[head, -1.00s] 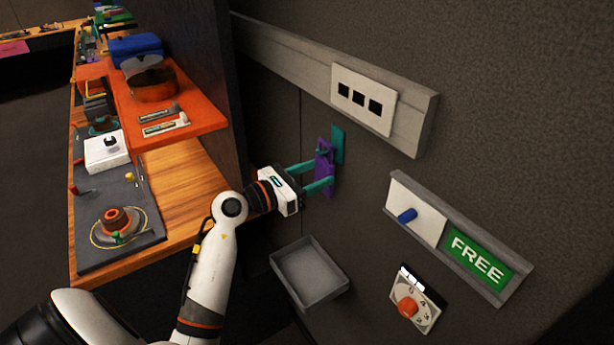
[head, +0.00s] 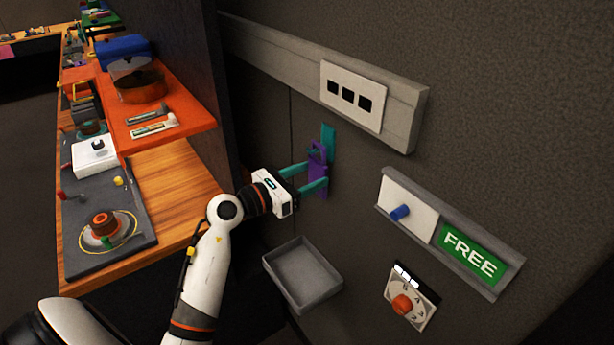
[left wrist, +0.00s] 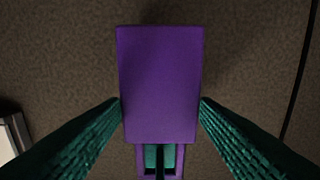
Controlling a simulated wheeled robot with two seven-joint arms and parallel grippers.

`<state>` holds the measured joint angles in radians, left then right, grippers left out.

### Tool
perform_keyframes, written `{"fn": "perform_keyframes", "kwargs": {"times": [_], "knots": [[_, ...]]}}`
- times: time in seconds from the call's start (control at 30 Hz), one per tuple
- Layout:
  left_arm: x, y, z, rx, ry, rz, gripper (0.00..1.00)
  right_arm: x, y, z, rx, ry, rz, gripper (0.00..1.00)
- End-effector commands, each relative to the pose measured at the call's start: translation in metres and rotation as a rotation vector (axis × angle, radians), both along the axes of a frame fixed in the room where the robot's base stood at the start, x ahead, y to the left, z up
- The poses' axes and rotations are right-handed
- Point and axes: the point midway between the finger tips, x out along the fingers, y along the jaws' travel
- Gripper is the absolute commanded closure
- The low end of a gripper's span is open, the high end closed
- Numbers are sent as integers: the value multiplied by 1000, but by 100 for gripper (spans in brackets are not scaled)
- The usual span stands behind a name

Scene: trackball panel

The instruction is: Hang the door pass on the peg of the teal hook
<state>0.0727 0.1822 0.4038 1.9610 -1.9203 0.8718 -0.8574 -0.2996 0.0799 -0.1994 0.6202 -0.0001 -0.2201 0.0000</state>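The door pass (head: 317,178) is a purple card with a loop at its upper end, held upright against the wall. The teal hook (head: 328,138) is a narrow plate on the wall, just behind and above the pass's upper end. My left gripper (head: 317,174) has its teal fingers on either side of the card. In the left wrist view the fingertips meet both edges of the pass (left wrist: 160,85), and teal shows through its slot at the bottom. I cannot tell whether the peg is through the loop. My right gripper is not in view.
A grey tray (head: 303,275) juts from the wall below my left gripper. A switch panel (head: 352,97) sits above right, a blue-knobbed plate with a green FREE sign (head: 470,253) to the right, and a dial (head: 405,303) below. A cluttered wooden bench (head: 180,195) stands left.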

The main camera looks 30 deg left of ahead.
Motion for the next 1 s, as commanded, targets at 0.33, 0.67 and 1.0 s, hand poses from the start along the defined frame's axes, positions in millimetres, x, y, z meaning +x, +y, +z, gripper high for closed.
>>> {"fn": "perform_keyframes", "kwargs": {"times": [0.33, 0.67, 1.0], "knots": [[0, 0, 0, 0, 0, 0, 21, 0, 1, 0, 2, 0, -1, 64], [-29, 12, -4, 6, 1, 1, 21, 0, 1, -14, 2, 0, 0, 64], [-92, 38, -4, 3, 1, 1, 21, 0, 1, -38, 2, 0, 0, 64]]}}
